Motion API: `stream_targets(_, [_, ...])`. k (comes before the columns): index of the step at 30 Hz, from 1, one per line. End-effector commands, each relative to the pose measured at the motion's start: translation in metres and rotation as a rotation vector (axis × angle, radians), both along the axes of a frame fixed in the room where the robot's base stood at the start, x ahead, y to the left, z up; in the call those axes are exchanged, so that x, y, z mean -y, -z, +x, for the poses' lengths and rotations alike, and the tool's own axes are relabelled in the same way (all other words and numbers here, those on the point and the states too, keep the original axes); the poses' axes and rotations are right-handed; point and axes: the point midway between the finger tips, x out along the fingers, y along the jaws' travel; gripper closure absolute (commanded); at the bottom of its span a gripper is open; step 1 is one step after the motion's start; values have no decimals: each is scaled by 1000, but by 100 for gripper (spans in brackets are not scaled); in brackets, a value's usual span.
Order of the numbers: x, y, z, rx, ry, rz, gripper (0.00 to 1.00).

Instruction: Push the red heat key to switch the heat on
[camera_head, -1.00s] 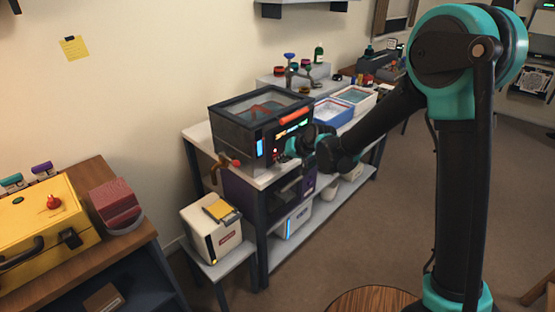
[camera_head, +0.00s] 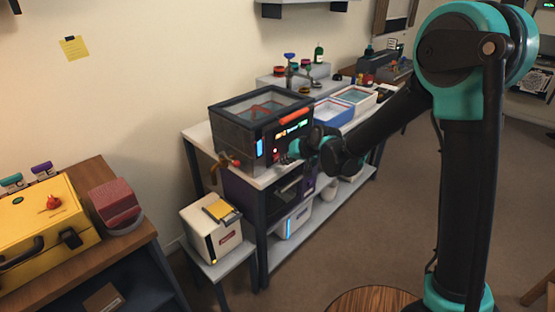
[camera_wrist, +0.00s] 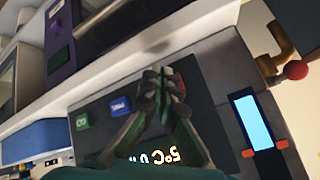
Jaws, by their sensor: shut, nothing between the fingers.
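The heating machine (camera_head: 240,137) is a dark box with a glass lid on the bench. Its front panel (camera_wrist: 95,100) shows in the wrist view with a green key (camera_wrist: 82,121), a blue key (camera_wrist: 120,105) and a lit readout (camera_wrist: 155,157). The red heat key (camera_wrist: 180,80) is mostly hidden behind my fingers. A small red spot also shows on the front in the head view (camera_head: 275,151). My gripper (camera_wrist: 160,86) is shut and empty, its fingertips in front of the panel by the red key. I cannot tell whether they touch it.
A blue-lit strip (camera_wrist: 252,121) and a red-knobbed lever (camera_wrist: 295,70) lie right of the keys in the wrist view. Blue and white trays (camera_head: 333,112) stand beside the machine. A white box (camera_head: 210,228) sits on a low stand in front. Floor to the right is clear.

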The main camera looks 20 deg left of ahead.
Motion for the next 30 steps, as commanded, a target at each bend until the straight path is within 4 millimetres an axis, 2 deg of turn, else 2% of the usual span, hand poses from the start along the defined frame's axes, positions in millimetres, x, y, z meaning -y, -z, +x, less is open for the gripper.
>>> stream_targets(16, [45, 0, -19, -1, 1, 0, 100])
stream_targets(30, [49, 0, -20, 0, 0, 0, 100])
